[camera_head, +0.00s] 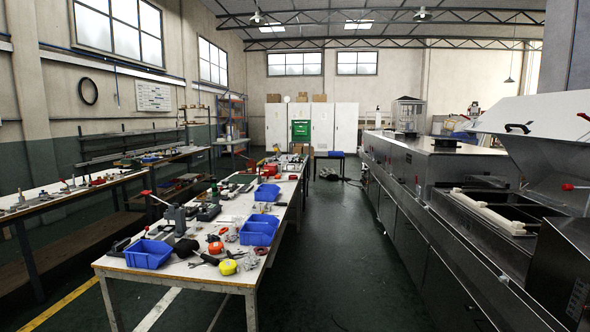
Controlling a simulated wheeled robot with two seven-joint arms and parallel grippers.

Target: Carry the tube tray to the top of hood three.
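No tube tray can be made out for certain. Pale, long tube-like pieces (487,211) lie along an open bay of the steel dryer line at the right; I cannot tell whether they belong to a tray. The dryer line (425,163) runs away from me along the right side, with flat steel hood tops. One hood lid (540,115) with a black handle is raised at the near right. I cannot tell which hood is number three. Neither of my grippers is in view.
A long workbench (215,240) in the middle holds blue bins (148,254), a yellow tape measure (228,267) and tools. Another bench (70,195) stands at the left. The green floor aisle (335,250) between workbench and dryer is clear. White cabinets (322,125) stand at the back.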

